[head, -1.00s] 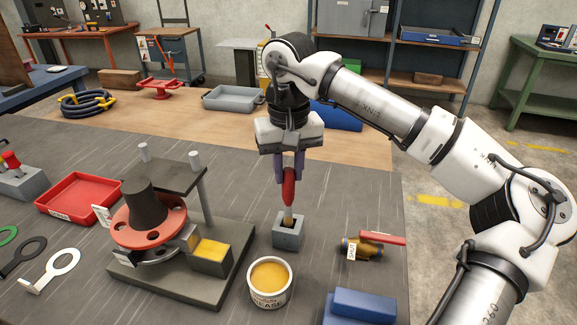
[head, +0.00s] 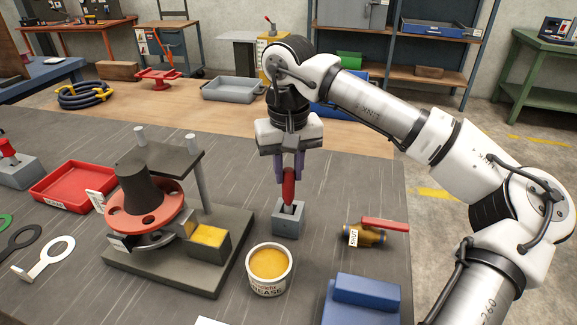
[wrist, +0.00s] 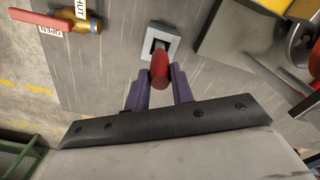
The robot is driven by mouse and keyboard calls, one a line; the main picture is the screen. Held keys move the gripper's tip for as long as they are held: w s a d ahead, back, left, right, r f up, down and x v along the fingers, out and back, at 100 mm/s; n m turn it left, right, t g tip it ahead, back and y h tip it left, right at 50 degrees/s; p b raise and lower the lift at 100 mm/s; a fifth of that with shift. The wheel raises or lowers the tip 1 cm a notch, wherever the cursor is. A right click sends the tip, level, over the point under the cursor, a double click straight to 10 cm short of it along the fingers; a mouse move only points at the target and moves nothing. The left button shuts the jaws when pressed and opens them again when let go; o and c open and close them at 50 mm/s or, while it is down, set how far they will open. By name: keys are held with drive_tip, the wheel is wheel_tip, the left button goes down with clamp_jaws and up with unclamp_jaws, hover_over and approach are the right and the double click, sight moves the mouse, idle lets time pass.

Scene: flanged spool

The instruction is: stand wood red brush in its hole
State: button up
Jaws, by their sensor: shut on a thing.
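The brush with the red handle (head: 288,187) is upright in my gripper (head: 289,172), which is shut on the handle. The small grey block (head: 287,226) with a dark square hole in its top stands directly below. The brush's lower end is at the hole and appears to reach into it; how deep it sits is hidden. In the wrist view the red handle (wrist: 160,70) is between the purple fingers of my gripper (wrist: 159,85), and it covers part of the block (wrist: 153,36) and its hole.
An open grease tin (head: 269,271) stands in front of the block. A valve with a red lever (head: 366,233) is to the right, a blue block (head: 362,303) front right. A fixture with a red flanged spool (head: 145,205) stands left, near a red tray (head: 73,187).

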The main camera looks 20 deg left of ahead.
drive_tip(key=shift+f, duration=0.3)
drive_tip(key=o, duration=1)
drive_tip(key=shift+c, duration=0.2)
drive_tip(key=shift+r, duration=0.1)
